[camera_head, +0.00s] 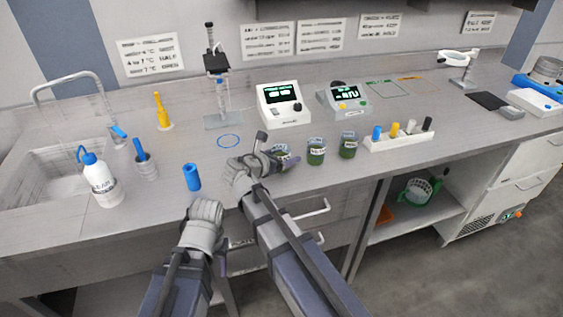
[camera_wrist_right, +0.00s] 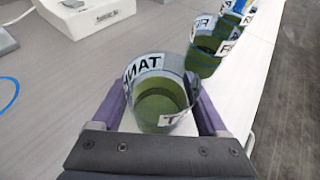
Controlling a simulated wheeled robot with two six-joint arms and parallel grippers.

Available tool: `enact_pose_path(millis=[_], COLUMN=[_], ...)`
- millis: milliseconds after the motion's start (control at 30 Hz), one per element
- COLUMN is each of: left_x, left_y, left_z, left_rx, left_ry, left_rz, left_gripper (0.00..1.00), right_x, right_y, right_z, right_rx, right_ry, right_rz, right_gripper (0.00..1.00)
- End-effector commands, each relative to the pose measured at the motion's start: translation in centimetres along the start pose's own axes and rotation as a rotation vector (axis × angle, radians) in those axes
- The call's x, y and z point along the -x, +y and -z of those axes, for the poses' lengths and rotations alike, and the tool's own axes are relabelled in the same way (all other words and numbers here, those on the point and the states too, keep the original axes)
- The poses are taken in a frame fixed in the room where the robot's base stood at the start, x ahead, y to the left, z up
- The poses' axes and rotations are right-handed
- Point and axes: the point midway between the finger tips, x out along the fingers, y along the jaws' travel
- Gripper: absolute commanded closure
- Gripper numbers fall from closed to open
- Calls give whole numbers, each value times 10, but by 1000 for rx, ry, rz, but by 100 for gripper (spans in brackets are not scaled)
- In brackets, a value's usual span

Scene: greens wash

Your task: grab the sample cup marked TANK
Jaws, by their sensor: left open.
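The sample cup marked TANK (camera_wrist_right: 163,103) is a clear cup with green contents and a white label; the letters TANK show on its rim side in the right wrist view. In the head view the cup (camera_head: 284,158) is partly hidden by my right gripper (camera_head: 268,152). In the right wrist view the cup is between the two purple fingers of my right gripper (camera_wrist_right: 165,110), one on each side. I cannot tell whether the fingers press on it. My left gripper (camera_head: 207,208) is open and empty at the counter's front edge, away from the cup.
Two similar green cups (camera_head: 316,151) (camera_head: 348,145) stand to the right, with a rack of coloured vials (camera_head: 399,140) beyond. Instruments (camera_head: 284,104) (camera_head: 343,99) stand behind. A blue cylinder (camera_head: 192,177), a wash bottle (camera_head: 101,182) and a sink (camera_head: 45,185) are to the left.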

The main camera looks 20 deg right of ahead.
Motion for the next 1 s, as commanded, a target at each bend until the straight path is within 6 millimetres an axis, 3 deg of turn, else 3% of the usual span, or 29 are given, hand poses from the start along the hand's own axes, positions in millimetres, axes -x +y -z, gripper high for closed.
enact_pose_path(millis=[67, 533, 1000], left_x=[0, 0, 3], left_y=[0, 0, 0], left_z=[0, 0, 0], left_rx=[0, 0, 0], left_ry=[0, 0, 0], left_rz=[0, 0, 0], left_gripper=[48, 48, 48], right_x=[0, 0, 1], right_y=[0, 0, 0], right_z=[0, 0, -2], right_rx=[0, 0, 0], right_ry=[0, 0, 0], right_rz=[0, 0, 0], right_gripper=[34, 87, 88])
